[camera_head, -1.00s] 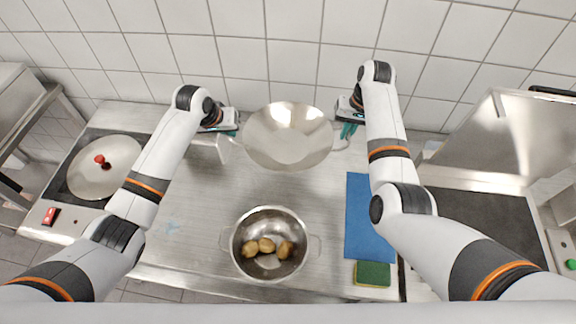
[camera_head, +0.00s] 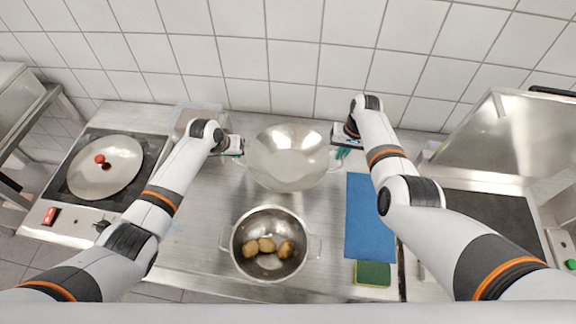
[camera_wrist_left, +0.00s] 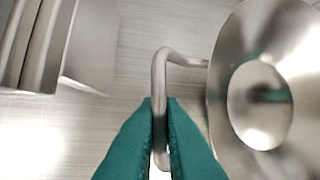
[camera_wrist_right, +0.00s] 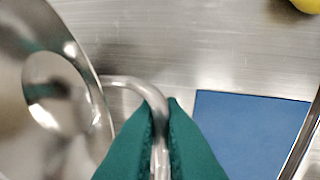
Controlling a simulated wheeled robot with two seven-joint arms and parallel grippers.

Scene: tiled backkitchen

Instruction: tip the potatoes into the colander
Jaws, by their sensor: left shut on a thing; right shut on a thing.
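A wide, shiny metal bowl (camera_head: 288,172) with side handles is empty and held between both grippers at the back middle of the counter. My left gripper (camera_head: 240,150) is shut on its left handle, seen clearly in the left wrist view (camera_wrist_left: 160,105). My right gripper (camera_head: 341,147) is shut on its right handle, seen in the right wrist view (camera_wrist_right: 160,108). Nearer me stands a second metal bowl with wire handles, likely the colander (camera_head: 268,213); I cannot make out its holes. Several potatoes (camera_head: 266,245) lie at its bottom.
A blue mat (camera_head: 369,220) and a green sponge (camera_head: 373,273) lie right of the colander. A pan (camera_head: 105,170) with red items sits on the hob at left. A clear container (camera_head: 190,112) stands behind my left gripper. An open-lidded appliance (camera_head: 490,140) is at right.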

